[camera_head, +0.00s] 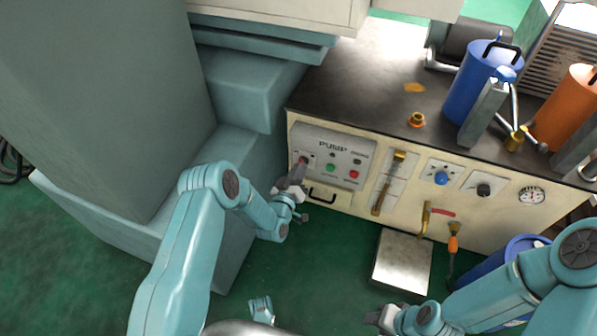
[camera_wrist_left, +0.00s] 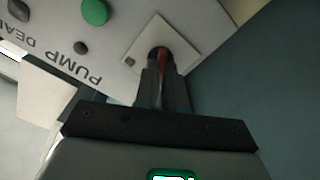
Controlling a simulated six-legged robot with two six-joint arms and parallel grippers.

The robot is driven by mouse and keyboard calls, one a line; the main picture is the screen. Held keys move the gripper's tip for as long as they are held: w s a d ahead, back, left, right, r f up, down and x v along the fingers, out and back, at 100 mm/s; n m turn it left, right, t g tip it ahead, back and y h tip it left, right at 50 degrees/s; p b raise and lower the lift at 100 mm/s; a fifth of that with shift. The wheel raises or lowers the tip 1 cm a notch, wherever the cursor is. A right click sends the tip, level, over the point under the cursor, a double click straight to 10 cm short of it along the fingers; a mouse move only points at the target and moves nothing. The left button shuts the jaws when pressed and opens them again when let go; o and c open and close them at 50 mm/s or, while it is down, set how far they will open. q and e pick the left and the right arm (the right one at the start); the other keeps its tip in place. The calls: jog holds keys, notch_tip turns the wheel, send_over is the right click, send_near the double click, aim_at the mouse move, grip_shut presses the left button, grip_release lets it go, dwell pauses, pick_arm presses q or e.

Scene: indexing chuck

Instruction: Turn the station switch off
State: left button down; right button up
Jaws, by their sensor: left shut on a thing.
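The station switch (camera_head: 303,160) is a small red handle on a pale square plate at the left end of the PUMP panel (camera_head: 340,146). In the left wrist view the red handle (camera_wrist_left: 161,62) stands between my fingers, over a dark round base on the plate (camera_wrist_left: 148,42). My left gripper (camera_head: 298,171) is shut on this handle, and its fingers hide most of it. Which way the handle points is hard to tell. My right gripper (camera_head: 378,318) is low in the head view, away from the panel; its jaws are too small to read.
The panel has a green button (camera_head: 331,168) and a red button (camera_head: 353,175). To the right are a brass lever (camera_head: 388,180), a blue knob (camera_head: 441,178), a black knob (camera_head: 484,190) and a gauge (camera_head: 531,195). A metal box (camera_head: 402,260) stands below.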

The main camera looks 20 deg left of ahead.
dwell(0.5)
pick_arm(q)
jog(key=c, duration=1.2)
grip_release()
jog(key=shift+s+a+p, duration=0.15)
jog(key=shift+s+p, duration=1)
jog(key=shift+s, duration=2.95)
jog(key=shift+s+a+p, duration=0.1)
jog(key=shift+s+p, duration=1)
jog(key=shift+s, duration=3)
